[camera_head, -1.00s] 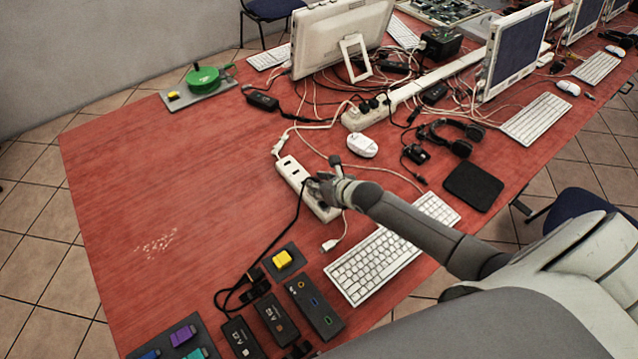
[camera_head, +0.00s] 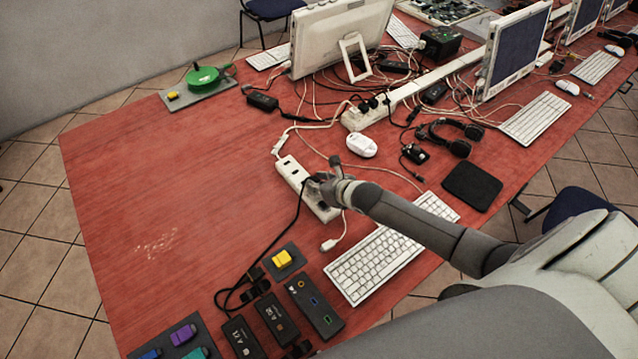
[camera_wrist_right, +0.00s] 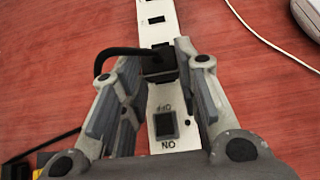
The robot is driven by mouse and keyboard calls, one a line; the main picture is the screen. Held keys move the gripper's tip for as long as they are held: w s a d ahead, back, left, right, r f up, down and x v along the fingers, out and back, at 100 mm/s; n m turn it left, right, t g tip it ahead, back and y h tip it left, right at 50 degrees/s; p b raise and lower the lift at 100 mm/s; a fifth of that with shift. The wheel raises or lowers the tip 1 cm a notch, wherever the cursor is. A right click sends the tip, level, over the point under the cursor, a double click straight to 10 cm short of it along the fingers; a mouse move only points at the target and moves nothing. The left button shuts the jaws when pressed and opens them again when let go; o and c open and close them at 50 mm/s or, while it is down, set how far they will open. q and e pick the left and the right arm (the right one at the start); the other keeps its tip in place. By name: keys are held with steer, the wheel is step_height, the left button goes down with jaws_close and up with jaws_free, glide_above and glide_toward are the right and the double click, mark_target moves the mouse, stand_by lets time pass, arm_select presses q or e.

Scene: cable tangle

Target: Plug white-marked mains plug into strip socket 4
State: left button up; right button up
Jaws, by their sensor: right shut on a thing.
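The white power strip (camera_head: 289,168) lies on the red table, its far sockets empty. It also shows in the right wrist view (camera_wrist_right: 156,8), with an ON/OFF switch near my gripper. My right gripper (camera_head: 318,181) is over the near half of the strip. In the right wrist view its fingers (camera_wrist_right: 160,62) are shut on a black plug (camera_wrist_right: 157,64), which sits at a socket position beside the switch. Whether it is fully seated I cannot tell. No white mark shows on it. Its black cable (camera_head: 294,222) runs toward the front left. My left gripper is not in view.
Keyboard (camera_head: 372,265) and a loose white connector (camera_head: 329,244) lie close to my right arm. A white mouse (camera_head: 362,146) is behind the strip.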

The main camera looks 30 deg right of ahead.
steer(key=shift+f+b, duration=1)
steer(key=shift+f, duration=0.35)
steer(key=shift+s, duration=0.1)
steer(key=o, duration=1.2)
steer(key=v, duration=1.2)
